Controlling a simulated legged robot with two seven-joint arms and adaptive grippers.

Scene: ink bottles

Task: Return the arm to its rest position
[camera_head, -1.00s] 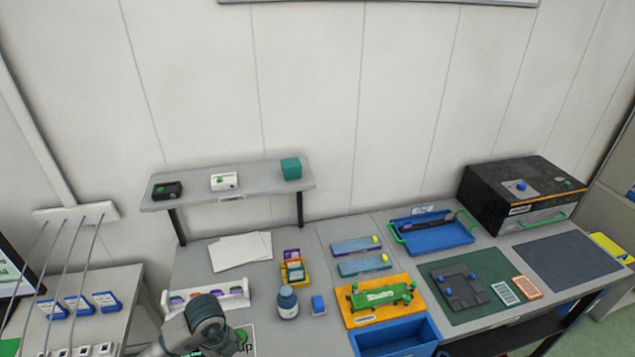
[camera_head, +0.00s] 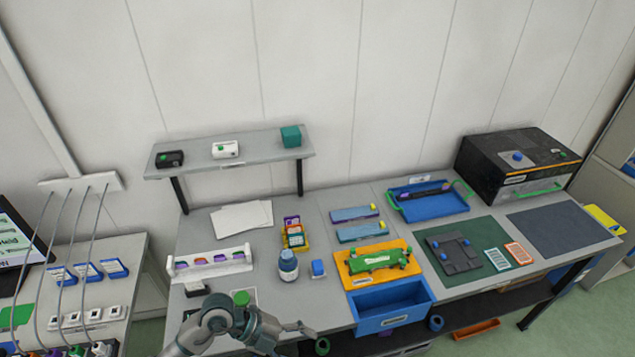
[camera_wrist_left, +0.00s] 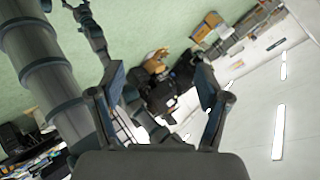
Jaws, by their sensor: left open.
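My left arm (camera_head: 217,318) comes in at the bottom of the head view and crosses the table's front edge. Its gripper end (camera_head: 297,328) is small there, in front of the table near the open blue drawer. In the left wrist view my left gripper (camera_wrist_left: 162,88) has its two fingers spread wide, with nothing held between them. That view looks out over the green floor and the room, not the table top. My right gripper is not seen in the head view.
A white rack (camera_head: 212,263) is at the left, a blue drawer (camera_head: 391,306) juts out at the front. A green cap (camera_head: 241,298) shows just behind my arm. A shelf (camera_head: 255,160) stands at the back.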

